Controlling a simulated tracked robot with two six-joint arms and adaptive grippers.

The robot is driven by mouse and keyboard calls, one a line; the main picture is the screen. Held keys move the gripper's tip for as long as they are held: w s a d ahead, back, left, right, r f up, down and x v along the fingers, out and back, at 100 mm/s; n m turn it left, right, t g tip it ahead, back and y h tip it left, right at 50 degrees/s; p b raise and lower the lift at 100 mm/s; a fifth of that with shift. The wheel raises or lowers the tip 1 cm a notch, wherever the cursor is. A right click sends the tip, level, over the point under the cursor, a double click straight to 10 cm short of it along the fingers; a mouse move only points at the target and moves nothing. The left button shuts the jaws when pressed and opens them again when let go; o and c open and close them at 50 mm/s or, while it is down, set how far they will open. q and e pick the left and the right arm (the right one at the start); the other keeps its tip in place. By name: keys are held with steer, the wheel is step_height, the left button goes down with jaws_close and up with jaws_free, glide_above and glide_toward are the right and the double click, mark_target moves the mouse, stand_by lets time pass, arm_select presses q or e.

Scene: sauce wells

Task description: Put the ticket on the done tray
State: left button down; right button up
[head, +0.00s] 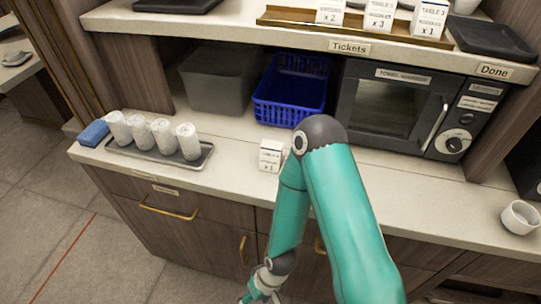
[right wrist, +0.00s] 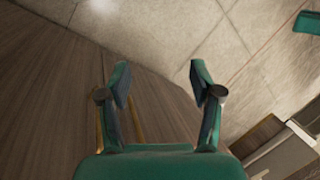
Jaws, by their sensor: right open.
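A small white ticket (head: 270,155) marked x 1 stands on the lower counter, just left of my right arm's elbow. Three more white tickets, with a middle one (head: 380,15), stand in a brown rail on the upper shelf above the Tickets label. The done tray (head: 497,38) is a flat dark tray at the shelf's right end, above the Done label. My right gripper (right wrist: 160,92) is open and empty in the right wrist view, down by the cabinet fronts and floor, well below the counter ticket. My left gripper is not in view.
A white cup (head: 519,217) is at right.

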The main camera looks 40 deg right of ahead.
steer(key=shift+o, duration=1.4)
steer(key=a+r+n, duration=0.1)
steer(key=n, duration=0.1)
steer(key=a+r+n+g+b, duration=0.1)
steer(key=n, duration=0.1)
steer(key=shift+s+a, duration=0.1)
steer(key=shift+s, duration=0.05)
steer(key=w+d+r+n+t+h+b, duration=0.25)
steer(key=r+n+h, duration=0.25)
steer(key=r+n, duration=0.5)
steer(key=w+d+r+n+t+h+b, duration=0.2)
steer(key=w+d+r+n+t+h, duration=0.3)
steer(key=r, duration=0.8)
steer(key=w+d+r+n+t+h+b, duration=0.25)
steer(key=r+n+h, duration=0.25)
steer(key=r+n, duration=0.55)
steer(key=m, duration=0.2)
glide_toward(271, 149)
steer(key=x, duration=0.4)
steer(key=shift+w+d+r, duration=0.1)
steer(key=shift+w+d, duration=0.05)
steer(key=shift+d, duration=0.15)
steer(key=shift+f+x, duration=0.2)
steer(key=shift+x, duration=2.8)
steer(key=shift+a, duration=0.15)
steer(key=c, duration=1.4)
steer(key=shift+o, duration=0.2)
